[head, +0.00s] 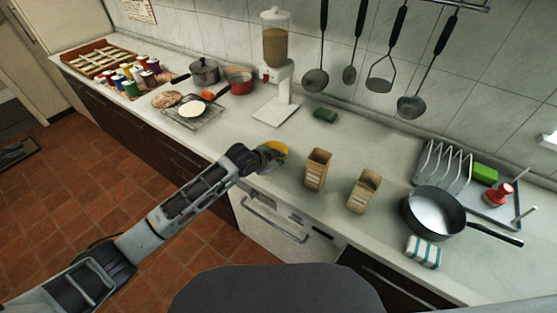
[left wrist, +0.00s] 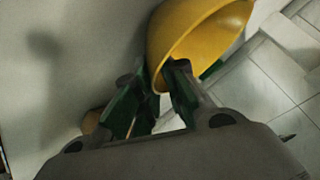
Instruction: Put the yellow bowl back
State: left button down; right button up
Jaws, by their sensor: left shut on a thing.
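The yellow bowl (head: 278,148) is at the end of my left arm in the head view, by the front part of the counter. It fills the upper middle of the left wrist view (left wrist: 205,35), tilted, with its inside partly showing. My left gripper (head: 271,155) is shut on the bowl's rim; its green-padded fingers also show in the left wrist view (left wrist: 155,85). The gripper hides part of the bowl in the head view. I cannot tell whether the bowl touches the counter. My right gripper is not in view.
Two tan containers (head: 318,169) (head: 364,190) stand right of the bowl. A dark pan (head: 435,212) and a dish rack (head: 445,165) are at right. Counter left of the bowl is clear.

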pick_arm(q)
jog(key=c, duration=1.5)
grip_release()
jog(key=shift+r, duration=0.2)
jog(key=shift+s+a+r, duration=0.25)
jog(key=shift+r, duration=0.05)
jog(key=shift+v, duration=5.5)
